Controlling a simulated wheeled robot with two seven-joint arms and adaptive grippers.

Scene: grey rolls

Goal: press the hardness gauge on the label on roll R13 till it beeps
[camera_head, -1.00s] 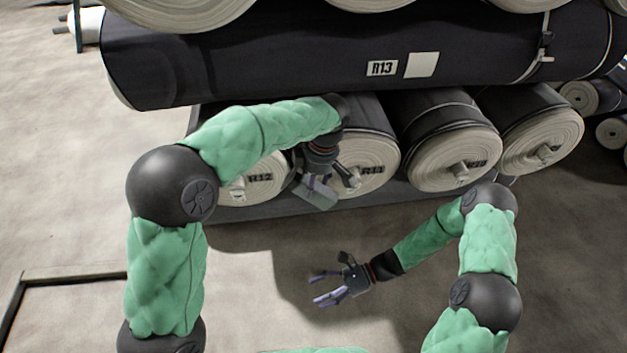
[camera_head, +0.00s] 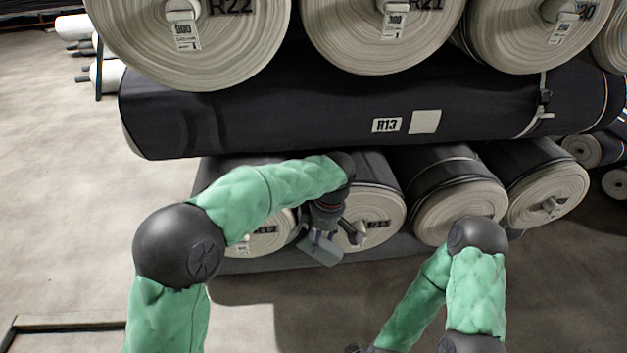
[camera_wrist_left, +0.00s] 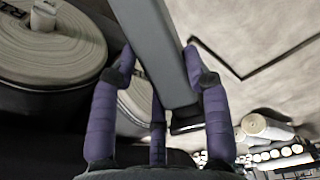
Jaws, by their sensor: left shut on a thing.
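Roll R13 (camera_head: 270,112) is a long dark roll lying across the head view, with a white R13 tag (camera_head: 387,125) and a blank pale square label (camera_head: 424,122) side by side on its front. My left gripper (camera_head: 325,229) hangs in front of the lower rolls, below and left of the label and apart from it. It is shut on the grey hardness gauge (camera_head: 321,249). In the left wrist view the purple fingers (camera_wrist_left: 158,75) close around the gauge's long grey body (camera_wrist_left: 165,45). My right gripper's fingers are below the head view's bottom edge.
Pale-ended rolls R22 (camera_head: 190,60), R21 (camera_head: 385,45) and another overhang R13 from above. A lower row of rolls (camera_head: 455,208) sits under it, close to my left gripper. A strap (camera_head: 543,95) circles R13 at right. Floor (camera_head: 60,220) is open at left.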

